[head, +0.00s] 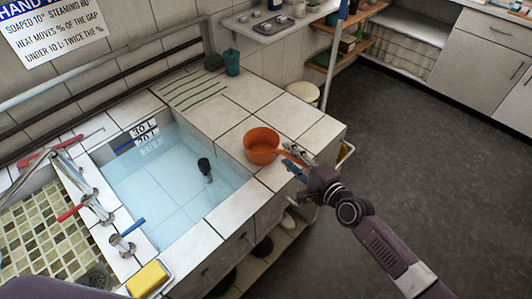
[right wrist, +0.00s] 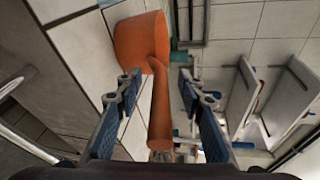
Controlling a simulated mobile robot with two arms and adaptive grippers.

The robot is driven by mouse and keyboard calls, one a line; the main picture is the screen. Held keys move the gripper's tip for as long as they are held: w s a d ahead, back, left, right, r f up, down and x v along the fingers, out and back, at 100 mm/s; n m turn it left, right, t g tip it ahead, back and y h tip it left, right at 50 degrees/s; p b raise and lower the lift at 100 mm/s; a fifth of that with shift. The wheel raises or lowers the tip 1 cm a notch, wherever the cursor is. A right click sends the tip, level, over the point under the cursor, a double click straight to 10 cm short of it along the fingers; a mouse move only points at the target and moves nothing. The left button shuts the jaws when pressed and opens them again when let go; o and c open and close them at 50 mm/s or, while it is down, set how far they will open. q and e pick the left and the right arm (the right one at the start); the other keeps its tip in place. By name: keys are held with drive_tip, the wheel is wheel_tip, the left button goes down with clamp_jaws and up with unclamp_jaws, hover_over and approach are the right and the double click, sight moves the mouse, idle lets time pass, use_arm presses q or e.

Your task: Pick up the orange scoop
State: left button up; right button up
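The orange scoop (head: 261,146) sits on the white tiled counter at the right of the water basin, its handle pointing right toward my right gripper. In the right wrist view its bowl (right wrist: 139,42) is ahead, and its handle (right wrist: 161,103) runs back between the two fingers. My right gripper (head: 291,161) is open around the handle; its fingers (right wrist: 158,98) stand on either side with gaps visible. Whether the handle is at finger depth is hard to tell. My left gripper is not in view.
The water-filled basin (head: 165,185) lies left of the scoop, with a dark object (head: 205,167) in it. Taps (head: 93,205) and a yellow sponge (head: 147,279) are at the left. A teal cup (head: 232,62) stands at the back. Open floor (head: 420,150) lies right.

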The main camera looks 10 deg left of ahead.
drive_tip(key=shift+w+a+f, duration=0.1)
drive_tip(key=shift+w+a, duration=0.05)
drive_tip(key=shift+a, duration=0.05)
drive_tip(key=shift+c, duration=0.7)
clamp_jaws()
drive_tip(key=shift+r, duration=0.2)
